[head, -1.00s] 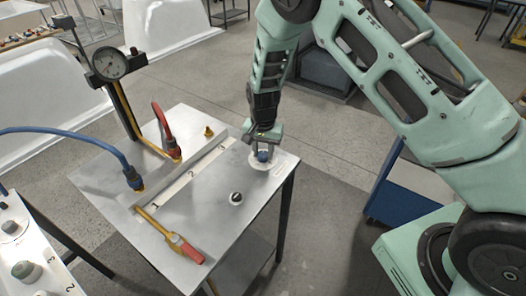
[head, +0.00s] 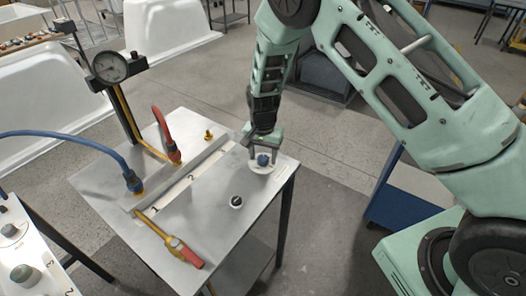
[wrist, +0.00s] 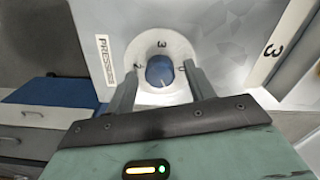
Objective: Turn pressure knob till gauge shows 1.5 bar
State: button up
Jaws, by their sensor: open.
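The blue pressure knob (head: 263,160) stands on a round white dial at the right corner of the metal table. In the wrist view the knob (wrist: 160,70) has a pale mark at its lower edge, and the white dial (wrist: 133,52) shows 2, 3 and 0 around it. My gripper (head: 263,147) is open, pointing down just above the knob. In the wrist view the fingers of my gripper (wrist: 160,84) are on either side of the knob, with gaps. The round gauge (head: 110,67) stands on a post at the table's back left; its needle is too small to read.
A small black knob (head: 236,202) sits nearer the front. A red-handled yellow lever (head: 183,250), a red hose (head: 165,135) and a blue hose (head: 118,158) are to the left. A blue cabinet (head: 395,195) stands right of the table. A partly hidden label (wrist: 104,60) is beside the dial.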

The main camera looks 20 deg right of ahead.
aim_at(263, 158)
notch_tip(263, 158, up, 17)
jog(key=b, duration=0.3)
jog(key=shift+r, duration=0.2)
jog(key=shift+s, duration=0.1)
jog(key=s+a+r+n+y, duration=0.1)
jog(key=s+a+r+n, duration=0.15)
jog(key=s, duration=0.45)
jog(key=s+a+r+n, duration=0.1)
jog(key=s+a+n, duration=0.2)
jog(key=s, duration=0.3)
jog(key=s+a+r+n+y, duration=0.1)
jog(key=s+a+n, duration=0.15)
jog(key=s, duration=0.45)
jog(key=s+d+n+h, duration=0.1)
jog(key=s+d+n, duration=0.1)
jog(key=s+n, duration=0.5)
jog(key=s, duration=0.6)
jog(key=shift+s+f, duration=0.15)
jog(key=shift+f, duration=0.2)
dwell(1.0)
